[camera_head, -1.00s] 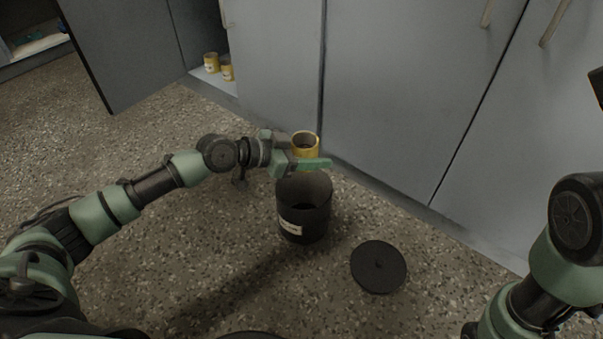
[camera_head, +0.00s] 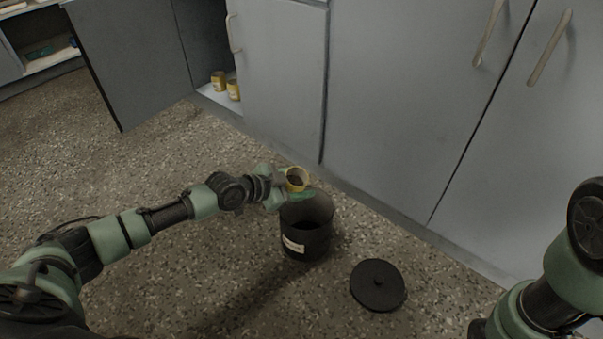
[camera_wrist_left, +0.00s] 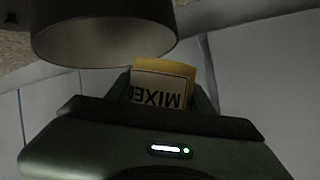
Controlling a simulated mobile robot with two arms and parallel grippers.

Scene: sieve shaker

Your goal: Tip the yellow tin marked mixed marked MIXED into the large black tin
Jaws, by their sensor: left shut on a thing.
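The yellow tin (camera_head: 297,179) is held in my left gripper (camera_head: 290,190), over the back rim of the large black tin (camera_head: 306,232). The tin's mouth faces the head camera and looks tilted; I cannot see its contents clearly. In the left wrist view the yellow tin (camera_wrist_left: 165,75) shows a label reading MIXED, upside down, between the fingers. The mouth of the black tin (camera_wrist_left: 105,40) shows at the top of that view. The black tin stands open and upright on the floor with a white label. My right gripper is out of view.
A round black lid (camera_head: 377,285) lies on the floor right of the black tin. Grey cabinets (camera_head: 400,110) stand behind. Two more yellow tins (camera_head: 226,87) stand in an open cabinet at the back left. The floor at left is clear.

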